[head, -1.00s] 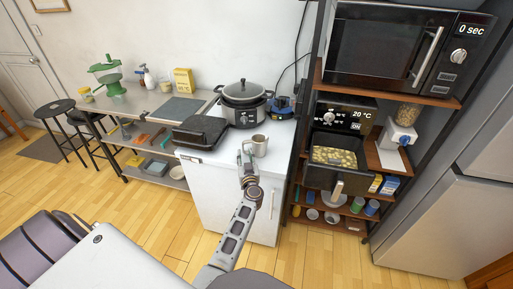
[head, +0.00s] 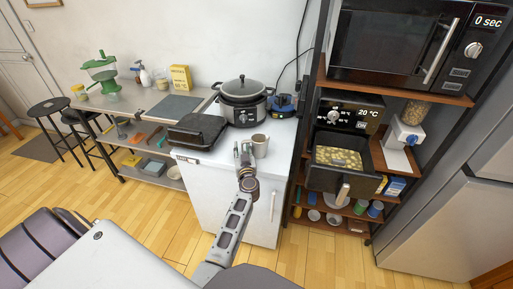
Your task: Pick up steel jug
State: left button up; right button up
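The steel jug (head: 260,146) stands upright on the white counter near its front edge, to the right of the black grill. I cannot tell whether the fingers touch the jug.
A slow cooker (head: 242,104) stands behind the jug, with a blue device (head: 283,104) to its right. A closed black grill (head: 197,131) is on the left. The shelf unit with an open fryer drawer (head: 340,170) is on the right.

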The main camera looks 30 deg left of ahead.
pick_arm(q)
jog(key=shift+f, duration=0.1)
jog(key=shift+c, duration=1.1)
jog(key=c, duration=0.5)
grip_shut()
pick_arm(e)
jog(key=shift+s+a, duration=0.15)
jog(key=shift+a, duration=0.1)
pick_arm(q)
jog(key=shift+r, duration=0.2)
pick_arm(e)
jog(key=shift+r, duration=0.2)
